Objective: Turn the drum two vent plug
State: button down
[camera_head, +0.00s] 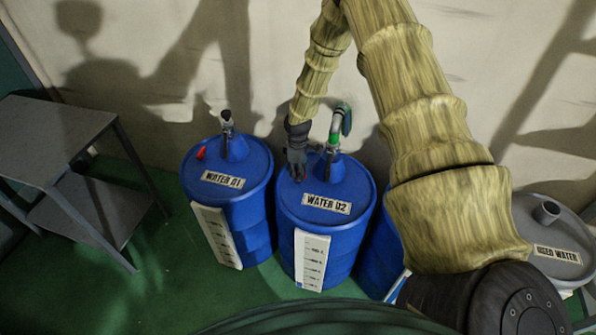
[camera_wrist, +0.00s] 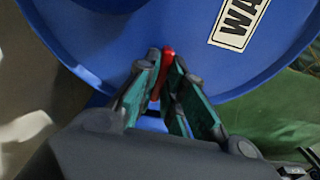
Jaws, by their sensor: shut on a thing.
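Drum two (camera_head: 325,200) is a blue drum labelled WATER 02, standing against the wall in the head view. Its blue lid also fills the top of the wrist view (camera_wrist: 130,30). My gripper (camera_head: 297,172) is over the left part of this lid, pointing down. In the wrist view my gripper (camera_wrist: 165,82) has its two teal-lined fingers closed around a red vent plug (camera_wrist: 168,58). The plug's top shows between the fingertips; its lower part is hidden. In the head view the plug is hidden behind my gripper.
The WATER 01 drum (camera_head: 225,195) stands left, with a red plug (camera_head: 201,153) on its lid. A green-handled fitting (camera_head: 338,125) rises just right of my gripper. A grey USED WATER drum (camera_head: 555,240) is at right, a grey table (camera_head: 45,140) at left. Green floor (camera_head: 150,270) lies clear in front.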

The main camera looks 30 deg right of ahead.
jog(key=n, duration=0.6)
jog(key=shift+n, duration=0.4)
dwell(0.3)
jog(key=c, duration=1.5)
grip_release()
jog(key=shift+r, duration=6)
